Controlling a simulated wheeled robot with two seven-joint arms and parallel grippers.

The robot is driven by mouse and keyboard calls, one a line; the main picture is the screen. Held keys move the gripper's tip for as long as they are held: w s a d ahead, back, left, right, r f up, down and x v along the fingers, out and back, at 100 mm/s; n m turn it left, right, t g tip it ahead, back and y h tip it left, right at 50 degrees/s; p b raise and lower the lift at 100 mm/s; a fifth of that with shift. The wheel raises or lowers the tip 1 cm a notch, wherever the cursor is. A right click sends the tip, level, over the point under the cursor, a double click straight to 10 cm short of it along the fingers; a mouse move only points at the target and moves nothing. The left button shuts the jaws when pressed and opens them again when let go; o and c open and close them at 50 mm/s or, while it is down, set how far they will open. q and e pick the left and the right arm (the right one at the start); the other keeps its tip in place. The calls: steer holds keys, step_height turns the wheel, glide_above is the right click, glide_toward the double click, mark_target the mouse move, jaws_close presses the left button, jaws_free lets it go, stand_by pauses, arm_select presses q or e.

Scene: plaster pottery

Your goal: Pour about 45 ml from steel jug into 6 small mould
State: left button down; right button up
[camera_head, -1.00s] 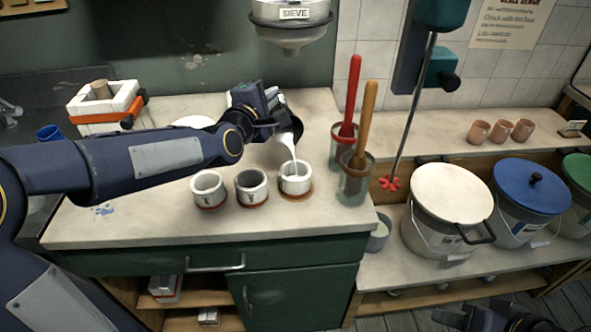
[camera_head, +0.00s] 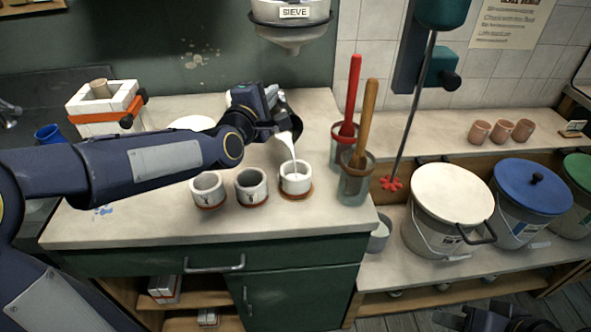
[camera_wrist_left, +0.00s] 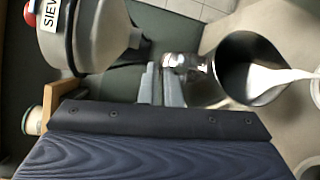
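My left gripper (camera_head: 268,115) is shut on the handle of the steel jug (camera_wrist_left: 240,52), its fingers (camera_wrist_left: 162,85) on the handle in the left wrist view. The jug is tilted above the worktop, and a white stream (camera_head: 288,143) runs from its lip into the rightmost small mould (camera_head: 296,187). Two more small white moulds, the middle one (camera_head: 251,190) and the left one (camera_head: 208,192), stand beside it in a row. Their markings are too small to read. My right gripper (camera_head: 490,316) shows only as a dark shape at the bottom edge.
Two tall pots, with a red handle (camera_head: 350,90) and a wooden handle (camera_head: 365,125), stand just right of the moulds. A sieve (camera_head: 292,20) hangs above. A strapped white block mould (camera_head: 104,103) stands at the back left. Lidded buckets (camera_head: 450,192) are at the right.

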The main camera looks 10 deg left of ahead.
arm_select(q)
steer(key=shift+w+a+r+g+p, duration=0.15)
steer(key=shift+w+a+g+p, duration=0.15)
steer(key=shift+w+a+p, duration=0.25)
steer(key=w+a+f+n+g, duration=0.2)
steer(key=shift+w+a+f+b, duration=0.2)
steer(key=shift+w+f+b, duration=0.05)
steer(key=shift+f+b, duration=0.1)
steer(key=shift+w+a+f+n+g, duration=0.2)
steer(key=shift+w+f+n+g, duration=0.1)
steer(key=shift+n+g, duration=0.2)
steer(key=shift+w+a+f+n+g+p, duration=0.2)
steer(key=shift+a+f+n+g+p, duration=0.15)
steer(key=shift+f, duration=0.2)
steer(key=shift+w, duration=0.1)
stand_by(0.3)
